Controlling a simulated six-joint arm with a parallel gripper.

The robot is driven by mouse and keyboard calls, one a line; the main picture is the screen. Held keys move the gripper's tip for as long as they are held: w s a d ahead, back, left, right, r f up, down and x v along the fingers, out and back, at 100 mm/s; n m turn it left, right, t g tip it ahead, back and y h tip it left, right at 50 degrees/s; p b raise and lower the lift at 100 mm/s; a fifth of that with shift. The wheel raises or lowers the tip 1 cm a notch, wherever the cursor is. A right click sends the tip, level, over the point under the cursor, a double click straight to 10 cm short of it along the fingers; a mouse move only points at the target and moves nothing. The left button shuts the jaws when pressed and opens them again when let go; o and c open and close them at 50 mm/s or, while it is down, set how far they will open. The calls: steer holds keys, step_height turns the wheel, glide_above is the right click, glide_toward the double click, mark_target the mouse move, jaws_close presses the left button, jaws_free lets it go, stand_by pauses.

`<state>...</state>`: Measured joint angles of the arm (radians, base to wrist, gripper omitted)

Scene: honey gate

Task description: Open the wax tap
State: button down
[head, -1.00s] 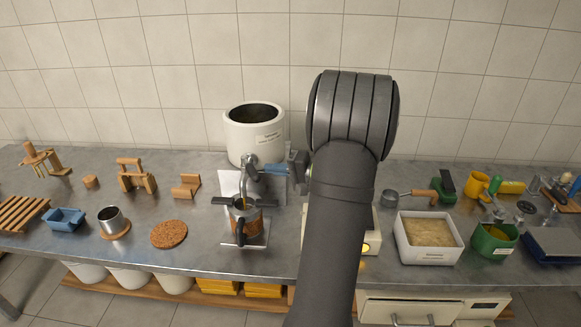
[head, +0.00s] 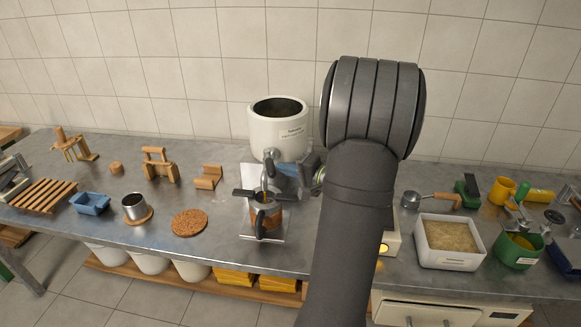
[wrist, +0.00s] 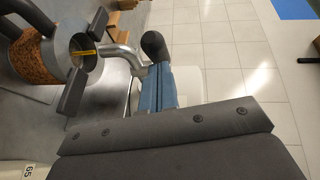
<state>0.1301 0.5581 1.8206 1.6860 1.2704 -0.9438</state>
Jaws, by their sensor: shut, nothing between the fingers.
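The wax tap (head: 268,158) is a metal fitting with a bent spout on the front of a white pot (head: 265,130). In the wrist view its chrome spout (wrist: 122,54) reaches over a cork-banded jug (wrist: 34,57), and a dark rounded knob (wrist: 154,44) stands at its end. My gripper (head: 284,168), with blue fingers, is just right of the tap in the head view. In the wrist view its shut, empty fingers (wrist: 157,88) point at the knob, very close to it; contact cannot be told. The jug (head: 265,220) stands below the spout, with a yellow-orange strip in its mouth.
My arm hides the bench right of the tap. A cork mat (head: 189,223), a steel cup (head: 135,207) and a blue tray (head: 90,203) lie to the left. A white box (head: 450,257) and a green container (head: 515,252) stand to the right.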

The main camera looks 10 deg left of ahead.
mark_target(275, 171)
steer(key=shift+s+a, duration=0.5)
steer(key=shift+a, duration=0.35)
steer(key=shift+s+a, duration=0.5)
steer(key=shift+a, duration=0.3)
steer(key=shift+a, duration=0.15)
steer(key=shift+d+r, duration=0.15)
steer(key=shift+d, duration=0.45)
steer(key=d, duration=0.3)
steer(key=shift+d+r, duration=0.15)
steer(key=shift+r, duration=0.1)
steer(key=s+d+r, duration=0.1)
steer(key=s+d, duration=0.5)
steer(key=s, duration=0.1)
steer(key=shift+d+r, duration=0.2)
steer(key=shift+d, duration=0.2)
